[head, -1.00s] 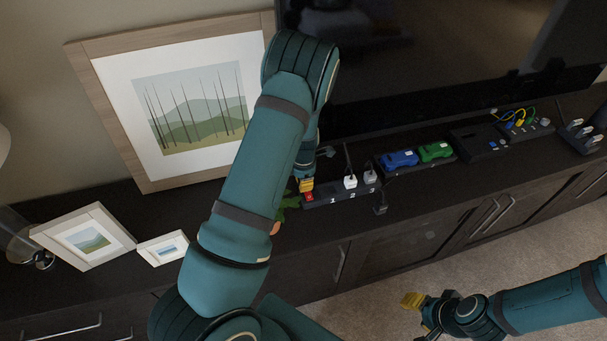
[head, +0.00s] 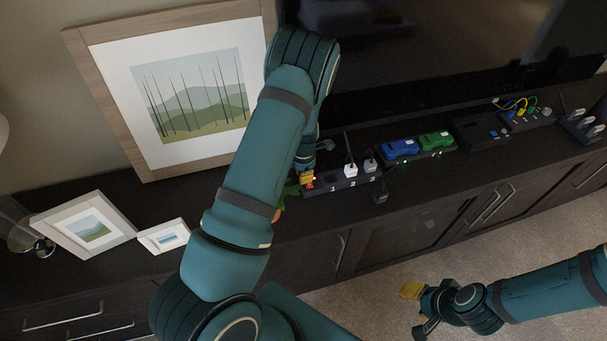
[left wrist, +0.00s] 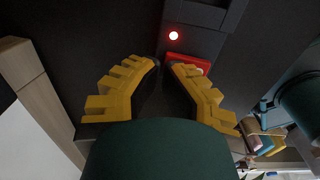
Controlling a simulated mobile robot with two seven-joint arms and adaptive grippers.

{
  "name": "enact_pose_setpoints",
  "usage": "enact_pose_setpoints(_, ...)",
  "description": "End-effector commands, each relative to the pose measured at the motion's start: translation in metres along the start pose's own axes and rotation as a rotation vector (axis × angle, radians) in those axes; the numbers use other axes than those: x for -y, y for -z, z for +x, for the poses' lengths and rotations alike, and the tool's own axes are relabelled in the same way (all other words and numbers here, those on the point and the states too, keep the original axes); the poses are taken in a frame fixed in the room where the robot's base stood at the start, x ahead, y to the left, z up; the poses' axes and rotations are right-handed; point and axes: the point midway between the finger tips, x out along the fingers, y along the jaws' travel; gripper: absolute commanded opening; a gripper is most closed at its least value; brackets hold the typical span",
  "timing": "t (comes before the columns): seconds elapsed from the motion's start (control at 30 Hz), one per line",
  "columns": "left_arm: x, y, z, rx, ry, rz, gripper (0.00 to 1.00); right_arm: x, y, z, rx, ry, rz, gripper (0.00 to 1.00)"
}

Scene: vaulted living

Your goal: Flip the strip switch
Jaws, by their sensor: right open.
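The dark power strip (head: 340,184) lies on the cabinet top, with two white plugs (head: 350,170) in it. Its red switch (head: 310,186) is at the left end, and it also shows in the left wrist view (left wrist: 190,62). In the left wrist view the tips (left wrist: 163,72) overlap the switch's edge; contact is unclear. My right gripper (head: 414,308) is open and empty in front of the cabinet.
A blue device (head: 401,146) and a green device (head: 436,140) sit on a dock with green lights (head: 405,162). A large framed picture (head: 188,90) and two small frames stand left. An orange-and-green object (head: 280,207) lies near the strip. The television (head: 440,70) stands behind.

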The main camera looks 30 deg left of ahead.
Motion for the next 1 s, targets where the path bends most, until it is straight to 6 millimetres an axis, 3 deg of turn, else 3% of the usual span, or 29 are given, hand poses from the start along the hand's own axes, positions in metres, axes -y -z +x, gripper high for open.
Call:
enact_pose_setpoints(0.4, 0.003, 0.002, -0.012, -0.005, 0.006, 0.000, 0.00, 0.005, 0.001, -0.012, 0.000, 0.000, 0.000, 0.47)
enact_pose_setpoints(0.87, 0.002, 0.001, -0.013, -0.003, 0.004, 0.000, 0.00, 0.004, 0.006, -0.011, -0.013, -0.001, 0.004, 0.47)
enact_pose_setpoints(1.0, -0.004, 0.009, -0.030, -0.003, 0.004, -0.001, 0.00, 0.009, 0.010, -0.023, -0.020, -0.002, 0.006, 0.47)
